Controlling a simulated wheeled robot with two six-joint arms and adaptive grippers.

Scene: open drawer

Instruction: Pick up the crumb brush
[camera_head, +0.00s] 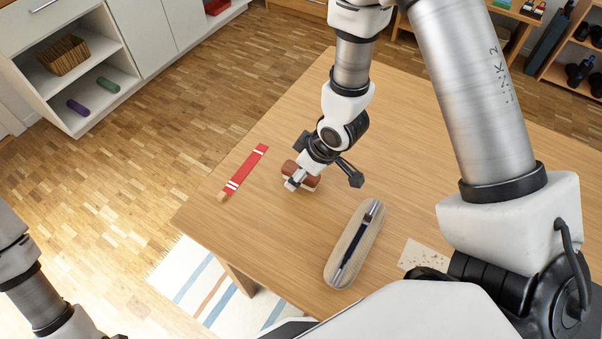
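A small reddish-brown, rounded object, which looks like the crumb brush (314,182), lies on the wooden table (400,150) near its left side. My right gripper (322,181) is directly above and around it, pointing down. Its fingers are spread, one at the brush's left and a dark one out to the right. The gripper partly hides the brush, and I cannot tell whether any finger touches it. Of my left arm, only links show at the lower left; its gripper is out of view.
A red strip with white bands (246,170) lies left of the brush. A beige oval case (337,262) with a dark pen-like item on it lies nearer me. A pale speckled card (424,256) is right of the case. A shelf unit (75,118) stands beyond the floor.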

